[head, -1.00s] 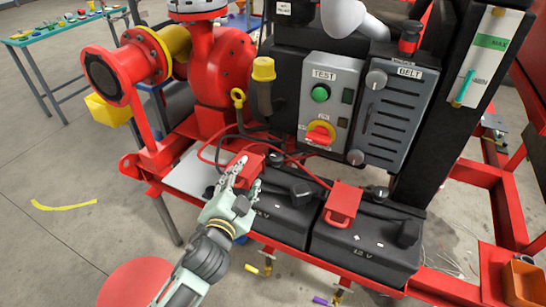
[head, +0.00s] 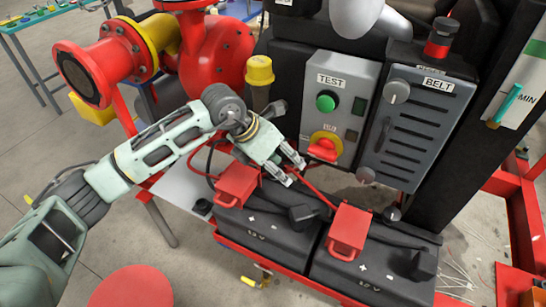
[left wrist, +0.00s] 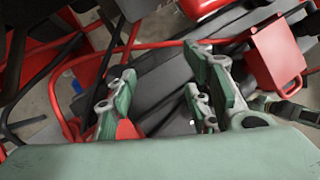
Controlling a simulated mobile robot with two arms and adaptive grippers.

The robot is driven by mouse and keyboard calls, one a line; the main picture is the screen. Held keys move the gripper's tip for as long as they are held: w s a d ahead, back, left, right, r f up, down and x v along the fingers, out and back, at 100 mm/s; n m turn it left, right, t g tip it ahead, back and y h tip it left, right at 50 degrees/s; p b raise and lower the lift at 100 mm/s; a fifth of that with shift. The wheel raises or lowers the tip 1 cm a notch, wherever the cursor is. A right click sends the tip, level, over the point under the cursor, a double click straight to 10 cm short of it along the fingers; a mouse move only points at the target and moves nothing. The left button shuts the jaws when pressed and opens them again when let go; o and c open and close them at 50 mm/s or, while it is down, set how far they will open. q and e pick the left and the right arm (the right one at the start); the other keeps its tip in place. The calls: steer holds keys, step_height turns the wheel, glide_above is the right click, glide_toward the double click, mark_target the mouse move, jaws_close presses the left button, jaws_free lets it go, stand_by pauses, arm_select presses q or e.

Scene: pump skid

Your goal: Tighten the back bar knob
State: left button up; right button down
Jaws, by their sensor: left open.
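Two black batteries (head: 262,226) sit in the red skid frame, with dark bars across their tops. I cannot tell which is the back bar knob. My left gripper (head: 293,172) is open and empty above the left battery's back edge, just below the red rotary switch (head: 322,149). In the left wrist view its spread fingers (left wrist: 168,100) have dark battery parts below them. My right gripper is not in view.
Red terminal covers (head: 348,230) and red cables lie close to the gripper. The grey TEST box (head: 338,88) and BELT guard (head: 415,115) rise behind. A red flanged pump (head: 210,55) stands behind the arm at left.

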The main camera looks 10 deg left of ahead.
arm_select(q)
steer(key=w+a+y, duration=0.3)
steer(key=a, duration=0.3)
steer(key=x, duration=0.4)
steer(key=d+p+x, duration=0.1)
steer(key=x, duration=0.1)
steer(key=shift+f, duration=0.1)
steer(key=shift+w+d+f, duration=0.1)
steer(key=shift+f, duration=0.4)
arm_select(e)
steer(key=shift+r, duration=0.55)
arm_select(q)
steer(key=shift+h, duration=0.3)
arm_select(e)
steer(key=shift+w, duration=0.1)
arm_select(q)
steer(key=c, duration=0.6)
steer(key=shift+t, duration=0.3)
steer(key=c, duration=0.5)
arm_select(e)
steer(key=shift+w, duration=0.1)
arm_select(q)
steer(key=shift+o, duration=0.2)
steer(key=shift+w+r, duration=0.1)
